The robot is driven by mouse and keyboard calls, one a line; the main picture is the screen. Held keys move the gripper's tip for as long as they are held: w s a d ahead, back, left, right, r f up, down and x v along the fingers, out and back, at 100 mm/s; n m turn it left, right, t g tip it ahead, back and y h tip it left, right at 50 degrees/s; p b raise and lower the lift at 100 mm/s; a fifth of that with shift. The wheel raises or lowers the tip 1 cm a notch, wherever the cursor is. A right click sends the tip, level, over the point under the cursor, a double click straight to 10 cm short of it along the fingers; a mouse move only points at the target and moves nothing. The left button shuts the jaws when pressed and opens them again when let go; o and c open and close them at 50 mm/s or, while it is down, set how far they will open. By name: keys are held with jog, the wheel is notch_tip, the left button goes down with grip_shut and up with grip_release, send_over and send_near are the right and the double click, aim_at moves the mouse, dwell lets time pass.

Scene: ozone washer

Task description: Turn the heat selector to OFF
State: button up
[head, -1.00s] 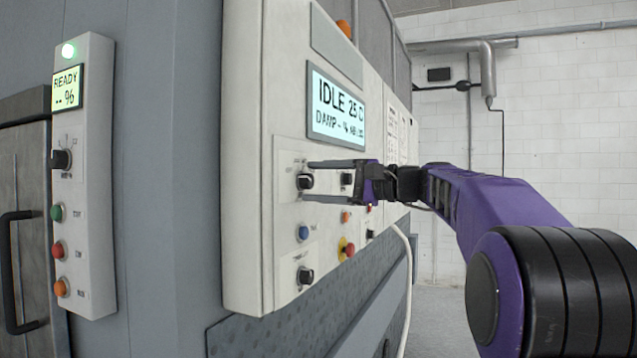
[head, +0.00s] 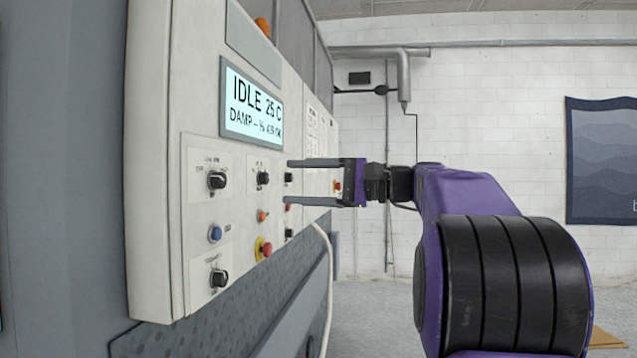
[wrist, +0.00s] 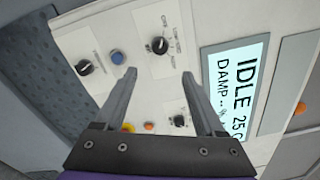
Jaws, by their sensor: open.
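The heat selector appears to be the black knob (head: 217,180) at the upper left of the control panel, with OFF and other small labels around it. It also shows in the wrist view (wrist: 159,45), beyond the fingertips. Its exact pointer setting is too small to tell. My gripper (head: 289,182) is open and empty, with fingers pointing left. In the head view its tips lie to the right of the knob, with a gap. In the wrist view the open fingers (wrist: 159,75) spread below the knob, and nothing is between them.
The panel display (head: 252,105) reads IDLE 25 C. Another black knob (head: 263,178), a blue button (head: 215,234), a red-and-yellow button (head: 264,249) and a lower knob (head: 218,278) are close by. A white hose (head: 325,270) hangs at the panel's right. Free floor lies at the right.

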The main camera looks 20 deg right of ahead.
jog(key=shift+v, duration=1.75)
